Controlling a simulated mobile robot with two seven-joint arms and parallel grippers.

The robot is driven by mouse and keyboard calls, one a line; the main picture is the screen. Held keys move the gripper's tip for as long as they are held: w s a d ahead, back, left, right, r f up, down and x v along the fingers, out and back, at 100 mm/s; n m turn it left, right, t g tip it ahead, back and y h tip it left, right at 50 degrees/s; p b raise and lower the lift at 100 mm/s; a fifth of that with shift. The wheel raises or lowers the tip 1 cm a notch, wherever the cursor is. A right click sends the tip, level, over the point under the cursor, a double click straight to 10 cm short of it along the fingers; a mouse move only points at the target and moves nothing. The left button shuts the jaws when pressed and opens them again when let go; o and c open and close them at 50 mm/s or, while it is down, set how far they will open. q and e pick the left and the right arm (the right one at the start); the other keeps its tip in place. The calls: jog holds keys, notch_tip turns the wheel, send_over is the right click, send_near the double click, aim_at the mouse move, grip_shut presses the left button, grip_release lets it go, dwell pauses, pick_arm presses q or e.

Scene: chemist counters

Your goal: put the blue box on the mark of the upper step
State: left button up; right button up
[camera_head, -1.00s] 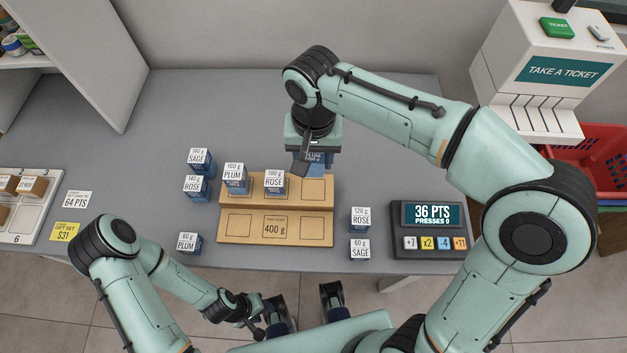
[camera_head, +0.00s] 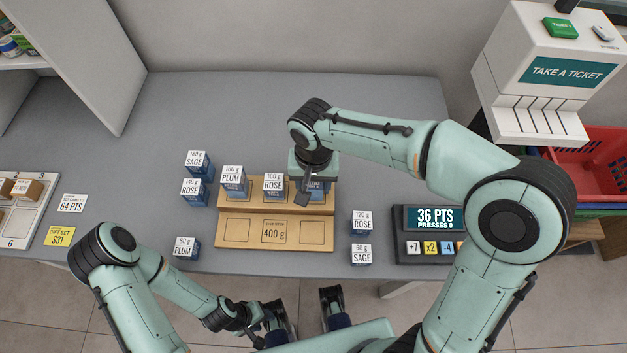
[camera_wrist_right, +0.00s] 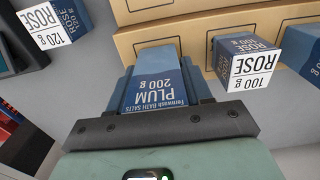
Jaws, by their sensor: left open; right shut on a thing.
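The blue box labelled PLUM 200 g (camera_wrist_right: 155,85) is between the fingers of my right gripper (camera_head: 309,190), which is shut on it. In the head view the box (camera_head: 318,188) is mostly hidden by the gripper, at the right end of the upper step (camera_head: 206,197) of the tan two-step stand. The mark under it is hidden, and I cannot tell whether the box touches the step. A PLUM 160 g box (camera_head: 233,183) and a ROSE 100 g box (camera_head: 274,186) stand on the upper step to its left. My left gripper (camera_head: 262,336) is open and empty, low at the counter's front.
The lower step (camera_head: 312,232) carries a 400 g label and is clear. SAGE and ROSE boxes (camera_head: 195,190) stand left of the stand, PLUM 80 g (camera_head: 187,248) at front left. ROSE 120 g (camera_head: 362,222) and SAGE 60 g (camera_head: 361,254) stand right, beside a keypad (camera_head: 418,230).

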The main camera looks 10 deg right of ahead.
jog(key=shift+f, duration=0.2)
jog(key=o, duration=1.2)
jog(key=shift+r, duration=0.2)
notch_tip(320, 180, up, 12)
jog(key=shift+r+p, duration=0.1)
jog(key=shift+p, duration=1)
